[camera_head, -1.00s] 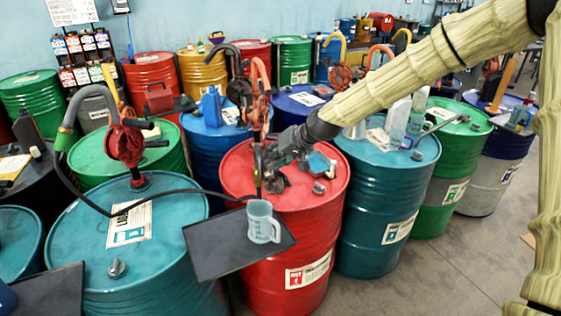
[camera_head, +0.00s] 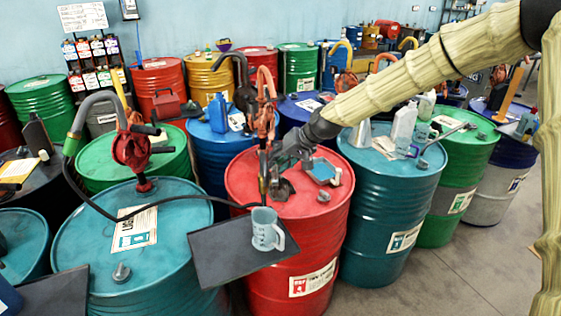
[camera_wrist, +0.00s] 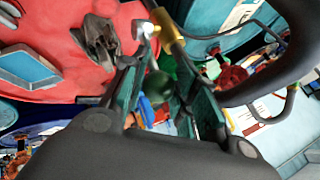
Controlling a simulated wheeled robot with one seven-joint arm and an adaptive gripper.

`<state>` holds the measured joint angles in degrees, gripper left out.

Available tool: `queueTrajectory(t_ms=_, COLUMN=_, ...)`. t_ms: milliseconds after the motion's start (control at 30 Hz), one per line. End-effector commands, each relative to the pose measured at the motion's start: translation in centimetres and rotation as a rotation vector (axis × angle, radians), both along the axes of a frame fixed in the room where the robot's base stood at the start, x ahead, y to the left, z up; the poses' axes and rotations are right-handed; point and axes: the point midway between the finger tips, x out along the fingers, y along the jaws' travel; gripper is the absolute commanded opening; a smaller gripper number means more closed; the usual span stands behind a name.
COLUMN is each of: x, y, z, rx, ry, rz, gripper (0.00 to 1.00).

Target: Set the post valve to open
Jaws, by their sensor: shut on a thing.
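The slim dark post (camera_head: 263,178) stands by the red drum (camera_head: 310,270), above the measuring jug (camera_head: 266,229), and a black hose runs to it. My gripper (camera_head: 272,160) is at the post's upper part. In the wrist view, my gripper's teal fingers (camera_wrist: 158,62) reach to a brass fitting (camera_wrist: 167,28) with a pale, shiny end, which I take to be part of the post valve. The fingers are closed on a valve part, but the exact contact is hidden. I cannot tell the valve's set position.
The jug stands on a dark tray (camera_head: 215,262) between the red drum and a teal drum (camera_head: 75,240) with a red hand pump (camera_head: 130,150). A blue-topped item (camera_head: 321,170) and a grey cloth (camera_wrist: 98,42) lie on the red drum. More drums crowd around.

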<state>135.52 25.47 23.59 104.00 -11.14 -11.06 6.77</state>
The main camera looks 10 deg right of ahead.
Motion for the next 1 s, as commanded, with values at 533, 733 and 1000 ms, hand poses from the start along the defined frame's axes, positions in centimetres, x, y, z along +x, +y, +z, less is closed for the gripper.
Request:
queueTrajectory(t_ms=533, x=-0.1, y=0.1, z=-0.1, rx=0.0, ry=0.002, rz=0.001, gripper=0.51)
queueTrajectory(t_ms=733, x=-0.5, y=-0.5, z=0.8, rx=0.0, ry=0.001, rz=0.001, gripper=0.51)
queueTrajectory(t_ms=1000, x=-1.8, y=-2.1, z=3.3, rx=0.001, ry=0.0, rz=0.0, gripper=0.51)
